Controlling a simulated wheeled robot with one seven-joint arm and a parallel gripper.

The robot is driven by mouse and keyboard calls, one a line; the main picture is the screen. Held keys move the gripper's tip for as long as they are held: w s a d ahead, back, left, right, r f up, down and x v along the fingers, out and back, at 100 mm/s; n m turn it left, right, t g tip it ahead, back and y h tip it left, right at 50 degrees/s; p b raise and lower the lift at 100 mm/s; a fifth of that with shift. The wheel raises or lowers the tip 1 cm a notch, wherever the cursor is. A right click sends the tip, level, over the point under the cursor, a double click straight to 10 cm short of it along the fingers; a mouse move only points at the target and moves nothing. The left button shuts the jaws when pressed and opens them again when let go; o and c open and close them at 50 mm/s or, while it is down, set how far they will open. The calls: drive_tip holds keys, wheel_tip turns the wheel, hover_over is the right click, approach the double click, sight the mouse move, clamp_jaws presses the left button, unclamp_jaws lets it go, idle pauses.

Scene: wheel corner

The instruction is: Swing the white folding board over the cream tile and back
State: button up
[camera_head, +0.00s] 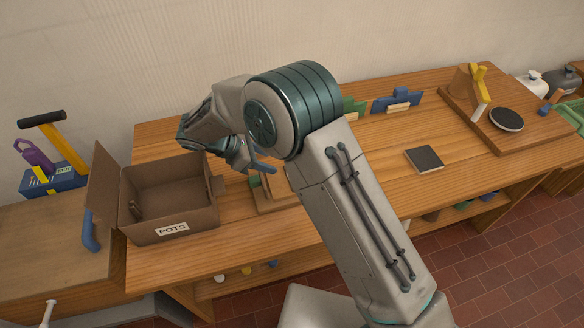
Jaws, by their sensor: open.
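My gripper (262,166) is partly in view left of the middle, behind my bent arm, and is open. It hangs over a small wooden base (272,206) with a green block (255,181) on it. My arm covers the right part of this base. I cannot make out the white folding board or the cream tile; they may be hidden behind my arm. No held object shows at the gripper.
An open cardboard box (168,205) marked POTS stands left of my gripper. A dark square plate (424,159) lies on the wooden bench to the right. A blue stand (398,100) is at the back. Clear bench surrounds the dark plate.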

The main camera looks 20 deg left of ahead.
drive_tip(key=p+x, duration=0.2)
drive_tip(key=x, duration=0.8)
drive_tip(key=shift+w+d+f, duration=0.1)
drive_tip(key=shift+d+f, duration=0.15)
drive_tip(key=c, duration=1)
